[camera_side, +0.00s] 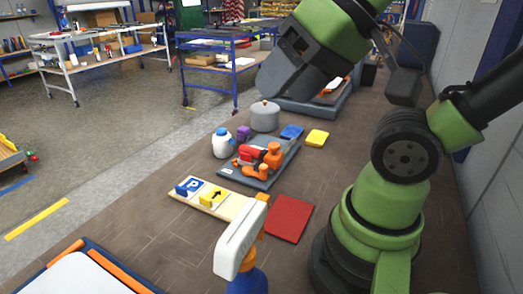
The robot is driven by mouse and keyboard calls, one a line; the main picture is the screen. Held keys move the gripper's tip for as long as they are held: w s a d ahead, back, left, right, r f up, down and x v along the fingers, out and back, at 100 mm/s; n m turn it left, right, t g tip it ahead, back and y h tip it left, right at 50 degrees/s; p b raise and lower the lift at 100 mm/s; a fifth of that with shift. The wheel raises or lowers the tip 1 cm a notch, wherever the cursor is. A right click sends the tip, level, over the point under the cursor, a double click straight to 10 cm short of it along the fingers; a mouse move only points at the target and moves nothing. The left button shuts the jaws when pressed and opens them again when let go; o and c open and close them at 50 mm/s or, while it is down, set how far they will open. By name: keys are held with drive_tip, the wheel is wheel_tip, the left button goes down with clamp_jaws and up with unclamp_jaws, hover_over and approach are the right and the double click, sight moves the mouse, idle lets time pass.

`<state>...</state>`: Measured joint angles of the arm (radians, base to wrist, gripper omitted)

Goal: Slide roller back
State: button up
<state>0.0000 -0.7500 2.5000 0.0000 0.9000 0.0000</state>
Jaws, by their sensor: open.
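I cannot tell for certain which thing is the roller. A red and orange object (262,156) lies on a dark grey tray (262,184) in the middle of the table, with rounded orange parts at its right and front. A white-headed object with orange and blue parts (240,237) stands at the front and looks like a spray bottle. My gripper (277,84) is dark, open, and high above the table at the upper middle, pointing down and left. It is apart from everything on the table, and its fingertips are hard to make out.
A pale board (235,206) carries a blue P sign (190,186) and a yellow arrow sign (212,199). A red square (289,218) lies beside it. A white bottle (222,145), grey pot (265,116), blue block (292,131) and yellow block (317,138) stand behind.

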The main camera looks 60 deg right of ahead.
drive_tip(key=m+g+h, duration=0.2)
drive_tip(key=m+g, duration=0.5)
drive_tip(key=m, duration=1.6)
hover_over(274, 145)
wheel_tip(274, 145, down, 14)
wheel_tip(274, 145, down, 10)
drive_tip(key=shift+r, duration=0.15)
